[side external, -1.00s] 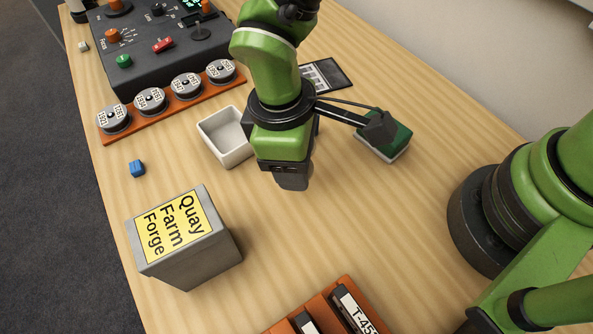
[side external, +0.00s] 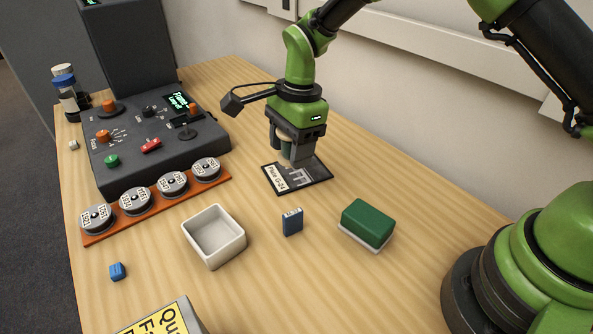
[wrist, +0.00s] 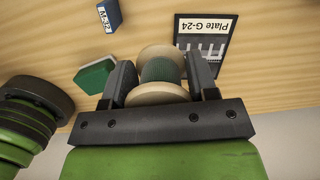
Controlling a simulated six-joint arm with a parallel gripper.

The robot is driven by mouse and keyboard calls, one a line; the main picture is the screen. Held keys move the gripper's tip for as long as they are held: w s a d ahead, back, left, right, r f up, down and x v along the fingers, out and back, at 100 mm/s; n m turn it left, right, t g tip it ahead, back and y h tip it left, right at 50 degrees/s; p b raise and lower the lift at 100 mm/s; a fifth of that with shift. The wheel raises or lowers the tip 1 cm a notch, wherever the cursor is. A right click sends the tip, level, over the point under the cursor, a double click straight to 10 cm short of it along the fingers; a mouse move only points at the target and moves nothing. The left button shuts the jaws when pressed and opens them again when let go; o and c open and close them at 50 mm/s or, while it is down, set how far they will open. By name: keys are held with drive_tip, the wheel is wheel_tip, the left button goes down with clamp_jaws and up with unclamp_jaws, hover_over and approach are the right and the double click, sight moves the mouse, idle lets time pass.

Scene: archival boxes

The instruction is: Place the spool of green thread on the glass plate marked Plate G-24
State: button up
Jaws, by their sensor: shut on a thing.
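The spool of green thread (wrist: 163,68), with pale round flanges, sits between the two fingers of my gripper (wrist: 164,84) in the wrist view. My gripper (side external: 291,156) is shut on it, over the far part of the dark glass plate (side external: 312,181) marked Plate G-24 in the side view. The fingers mostly hide the spool there. The plate lies flat on the table and also shows in the wrist view (wrist: 207,58), beyond the spool to the right. I cannot tell whether the spool touches the plate.
A small blue box (side external: 292,222) stands near the plate's front, with a green-topped block (side external: 368,224) to its right. A white open tray (side external: 213,262), a rack of round canisters (side external: 226,178) and a dark control console (side external: 117,179) are left. A blue cube (side external: 117,271) lies front left.

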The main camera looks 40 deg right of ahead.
sight(302, 178)
drive_tip(key=w+d+m+t, duration=0.1)
drive_tip(key=w+d+m, duration=0.2)
drive_tip(key=d+m, duration=0.35)
drive_tip(key=shift+m, duration=0.95)
drive_tip(key=f, duration=0.6)
drive_tip(key=a+f, duration=0.1)
drive_tip(key=f, duration=0.2)
drive_tip(key=shift+f, duration=0.4)
drive_tip(key=shift+f, duration=0.1)
drive_tip(key=o, duration=0.9)
